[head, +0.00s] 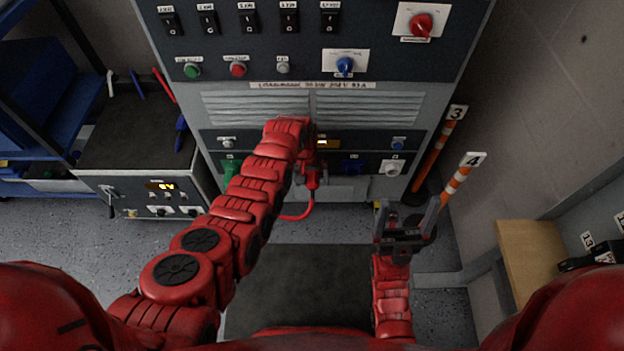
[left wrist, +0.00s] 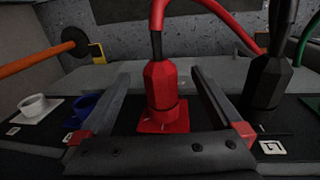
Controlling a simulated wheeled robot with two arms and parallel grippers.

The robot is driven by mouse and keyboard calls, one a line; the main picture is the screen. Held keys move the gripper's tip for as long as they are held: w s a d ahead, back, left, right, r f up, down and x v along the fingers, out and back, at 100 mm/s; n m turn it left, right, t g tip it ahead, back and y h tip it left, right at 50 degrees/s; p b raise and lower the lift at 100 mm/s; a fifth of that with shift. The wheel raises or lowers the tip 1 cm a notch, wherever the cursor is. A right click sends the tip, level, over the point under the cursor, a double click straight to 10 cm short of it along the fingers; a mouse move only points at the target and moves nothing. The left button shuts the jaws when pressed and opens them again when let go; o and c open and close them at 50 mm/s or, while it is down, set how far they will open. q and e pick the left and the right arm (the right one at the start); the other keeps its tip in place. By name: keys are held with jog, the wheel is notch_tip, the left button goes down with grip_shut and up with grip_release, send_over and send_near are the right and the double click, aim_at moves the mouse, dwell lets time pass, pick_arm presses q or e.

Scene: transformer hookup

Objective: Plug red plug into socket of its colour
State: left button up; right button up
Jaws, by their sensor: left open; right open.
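The red plug (left wrist: 162,88) sits on the red square plate of the red socket (left wrist: 163,127) in the left wrist view, with its red cable rising from its back. No gap shows between them. In the head view the red plug (head: 312,180) is at the lower panel, partly behind my left arm. My left gripper (left wrist: 160,85) is open, its two fingers on either side of the red plug and apart from it. In the head view its fingers are hidden by my arm. My right gripper (head: 408,215) is open and empty, in front of the cabinet to the right.
A black plug (left wrist: 268,82) stands beside the red one. The blue socket (left wrist: 88,107) and white socket (left wrist: 38,106) are empty. A green plug (head: 231,168) is at the panel's left. Striped posts (head: 460,180) stand right of the cabinet. A wooden-topped box (head: 530,260) is at the right.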

pick_arm(q)
jog(key=shift+a+r+p, duration=0.2)
jog(key=shift+r+p, duration=0.95)
jog(key=shift+r, duration=0.3)
jog(key=shift+a+r+p, duration=0.15)
jog(key=shift+r+p, duration=0.95)
jog(key=shift+r, duration=0.3)
jog(key=shift+w+r, duration=0.1)
jog(key=shift+r, duration=0.4)
notch_tip(320, 180, up, 16)
jog(key=a+p, duration=0.2)
jog(key=p, duration=0.3)
jog(key=shift+a+r+p, duration=0.15)
jog(key=shift+p, duration=0.2)
jog(key=shift+s, duration=0.2)
